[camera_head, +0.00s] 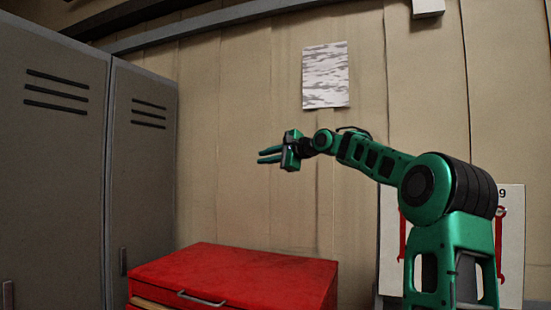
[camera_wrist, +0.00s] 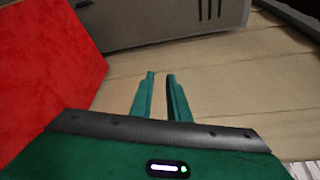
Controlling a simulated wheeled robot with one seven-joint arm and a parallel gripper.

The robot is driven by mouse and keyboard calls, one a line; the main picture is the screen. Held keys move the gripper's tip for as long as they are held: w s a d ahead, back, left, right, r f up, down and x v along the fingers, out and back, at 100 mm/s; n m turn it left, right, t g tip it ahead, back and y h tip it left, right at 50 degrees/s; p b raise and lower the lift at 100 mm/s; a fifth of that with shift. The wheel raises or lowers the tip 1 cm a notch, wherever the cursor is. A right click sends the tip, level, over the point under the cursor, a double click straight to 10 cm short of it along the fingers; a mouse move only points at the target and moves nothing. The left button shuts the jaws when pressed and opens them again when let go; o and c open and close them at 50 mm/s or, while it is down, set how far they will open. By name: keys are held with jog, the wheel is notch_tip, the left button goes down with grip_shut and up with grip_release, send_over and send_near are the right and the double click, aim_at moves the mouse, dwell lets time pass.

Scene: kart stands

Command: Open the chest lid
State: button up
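The red chest (camera_head: 240,268) stands low at the bottom centre of the head view, cut off by the lower edge. A grey bar handle (camera_head: 201,299) is on its front. A tan strip shows under the red at the front left; I cannot tell whether the lid is slightly raised. My gripper (camera_head: 261,155) is in the air above the chest, well clear of it, with fingers pointing left. In the wrist view the fingers (camera_wrist: 160,76) are apart with nothing between them. A red surface, apparently the chest top (camera_wrist: 45,70), fills the left there.
Grey lockers (camera_head: 54,150) with vent slots stand at the left, close beside the chest. A panelled tan wall (camera_head: 235,120) is behind, with a printed sheet (camera_head: 326,75) on it. A white board with red wrenches (camera_head: 512,245) is at the right, partly behind my arm.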

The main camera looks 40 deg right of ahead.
jog(key=v, duration=0.6)
dwell(0.6)
jog(key=shift+r, duration=0.1)
dwell(0.6)
